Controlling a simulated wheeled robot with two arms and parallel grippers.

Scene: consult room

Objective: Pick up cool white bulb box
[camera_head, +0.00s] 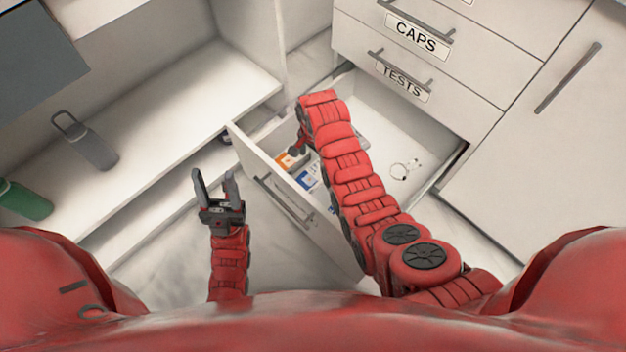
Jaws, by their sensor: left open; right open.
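An orange-and-white box (287,161) and a blue-and-white box (308,179) lie in the open drawer (253,162), near its front panel. Their print is too small to read, so I cannot tell for certain which is the cool white bulb box; the blue one may be it. My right arm reaches over the drawer, and its gripper (299,144) is open, pointing down just above and behind the orange box. The forearm partly hides this gripper and the drawer's middle. My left gripper (214,184) is open and empty, outside the drawer to the left.
A small looped, wire-like item (405,169) lies in the drawer's right part. Closed drawers labelled CAPS (417,37) and TESTS (403,78) are above. Floor is clear below my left gripper.

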